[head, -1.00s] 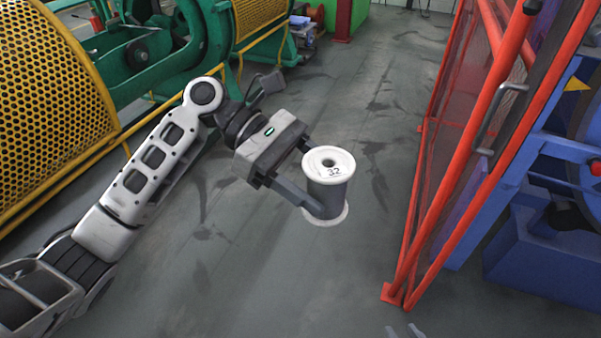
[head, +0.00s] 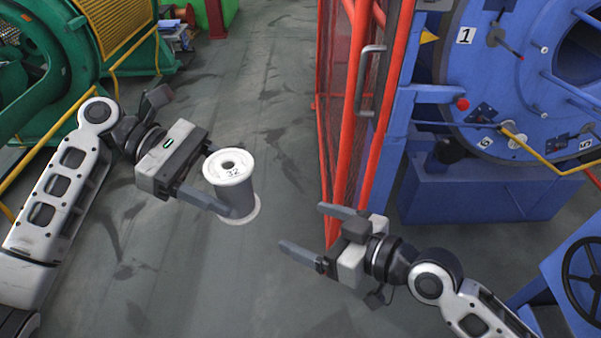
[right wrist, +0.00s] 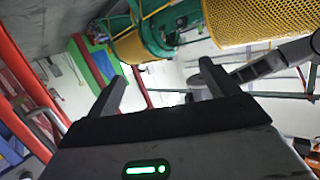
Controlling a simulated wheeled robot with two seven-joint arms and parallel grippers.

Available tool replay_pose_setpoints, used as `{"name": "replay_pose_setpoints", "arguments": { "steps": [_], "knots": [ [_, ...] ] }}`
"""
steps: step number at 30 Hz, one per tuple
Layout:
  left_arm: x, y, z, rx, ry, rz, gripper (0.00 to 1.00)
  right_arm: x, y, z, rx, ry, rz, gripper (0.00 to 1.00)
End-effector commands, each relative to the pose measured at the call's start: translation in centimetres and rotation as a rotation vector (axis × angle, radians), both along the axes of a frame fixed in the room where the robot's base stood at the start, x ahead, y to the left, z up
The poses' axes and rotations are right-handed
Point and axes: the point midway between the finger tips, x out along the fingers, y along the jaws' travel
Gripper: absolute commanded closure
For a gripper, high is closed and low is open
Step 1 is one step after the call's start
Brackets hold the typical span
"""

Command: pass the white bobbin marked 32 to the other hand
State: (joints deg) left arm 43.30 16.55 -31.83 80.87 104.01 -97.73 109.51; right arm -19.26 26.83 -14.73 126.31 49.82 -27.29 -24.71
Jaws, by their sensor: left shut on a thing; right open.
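The white bobbin marked 32 (head: 235,187) is upright in the head view, with white flanges at top and bottom and a grey middle. My left gripper (head: 222,180) is shut on its middle from the left and holds it in the air. My right gripper (head: 303,231) is open and empty, to the right of the bobbin and a little lower in the picture, with a gap between them. Its two open fingers also show in the right wrist view (right wrist: 158,85). I cannot make out the bobbin in the right wrist view.
A red mesh guard (head: 338,120) stands just behind my right gripper. A blue machine (head: 470,190) with a numbered disc is at the right, with a handwheel (head: 585,285) below. Green machinery (head: 50,60) with yellow rails is at the left. The grey floor (head: 240,290) between is clear.

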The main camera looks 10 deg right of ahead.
Motion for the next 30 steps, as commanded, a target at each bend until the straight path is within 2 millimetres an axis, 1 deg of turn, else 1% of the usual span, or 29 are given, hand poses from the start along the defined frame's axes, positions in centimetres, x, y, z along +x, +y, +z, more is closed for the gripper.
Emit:
{"name": "replay_pose_setpoints", "arguments": {
  "steps": [1, 3, 6, 9, 12, 16, 20, 23, 26, 30],
  "knots": [
    [0.0, 0.0, 0.2, -0.004, -0.001, 0.000, 0.81, 0.4, 0.4, 2.3, 0.015, -0.047, 0.059, 0.13],
    [0.0, 0.0, 0.2, -0.004, -0.002, 0.001, 0.81, 0.5, 1.0, 5.1, 0.042, -0.098, 0.137, 0.13],
    [0.0, 0.0, 0.2, -0.004, -0.002, 0.001, 0.81, 0.2, 1.6, 8.5, 0.074, -0.158, 0.235, 0.13],
    [0.0, 0.0, 0.2, -0.004, -0.002, 0.001, 0.81, -0.3, 2.1, 11.1, 0.099, -0.204, 0.310, 0.13],
    [0.0, 0.0, 0.2, -0.004, -0.002, 0.001, 0.81, -0.8, 2.3, 12.8, 0.117, -0.231, 0.361, 0.13],
    [0.0, 0.0, 0.2, -0.004, -0.002, 0.001, 0.81, -1.1, 2.5, 13.8, 0.128, -0.248, 0.391, 0.13],
    [0.0, 0.0, 0.2, -0.004, -0.002, 0.001, 0.81, -1.1, 2.7, 14.0, 0.133, -0.250, 0.397, 0.13],
    [0.0, 0.0, 0.2, -0.004, -0.002, 0.001, 0.81, -0.7, 3.3, 14.0, 0.136, -0.252, 0.396, 0.13],
    [0.0, 0.0, 0.2, -0.004, -0.002, 0.001, 0.81, -0.1, 4.6, 14.1, 0.138, -0.253, 0.395, 0.13],
    [0.0, 0.0, 0.2, -0.004, -0.002, 0.001, 0.81, 1.2, 7.1, 14.1, 0.140, -0.252, 0.395, 0.13]
  ]
}}
